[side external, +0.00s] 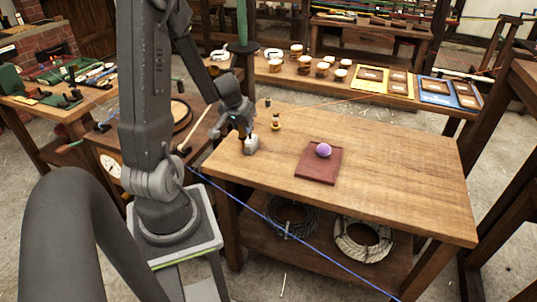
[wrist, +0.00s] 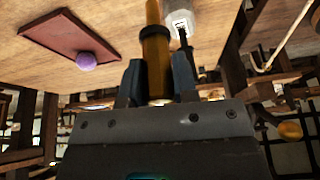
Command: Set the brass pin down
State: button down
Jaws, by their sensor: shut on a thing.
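The brass pin (wrist: 155,60) is a yellow-gold rod with a dark collar. In the wrist view it sits between the two fingers of my gripper (wrist: 157,80), which is shut on it. Its far end runs out of the top of the picture. In the side view my gripper (side external: 243,132) is low at the left end of the wooden table (side external: 380,165). The pin cannot be made out for certain there, and I cannot tell whether it touches the table.
A pale grey block (side external: 251,145) is close beside my gripper. A small amber-and-dark piece (side external: 276,122) and a small dark piece (side external: 267,103) are behind it. A reddish-brown tray (side external: 317,170) with a purple ball (side external: 323,150) lies to the right. The table's right part is clear.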

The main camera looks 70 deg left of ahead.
jog(key=shift+w+d+f, duration=0.55)
jog(key=shift+w+f, duration=0.65)
jog(key=shift+f, duration=0.25)
jog(key=shift+w+d+f, duration=0.5)
jog(key=shift+w+f, duration=0.75)
jog(key=shift+f, duration=0.25)
jog(key=shift+w+d+f, duration=0.55)
jog(key=shift+w+f, duration=0.65)
jog(key=shift+f, duration=0.25)
jog(key=shift+f, duration=0.1)
jog(key=c, duration=0.9)
grip_release()
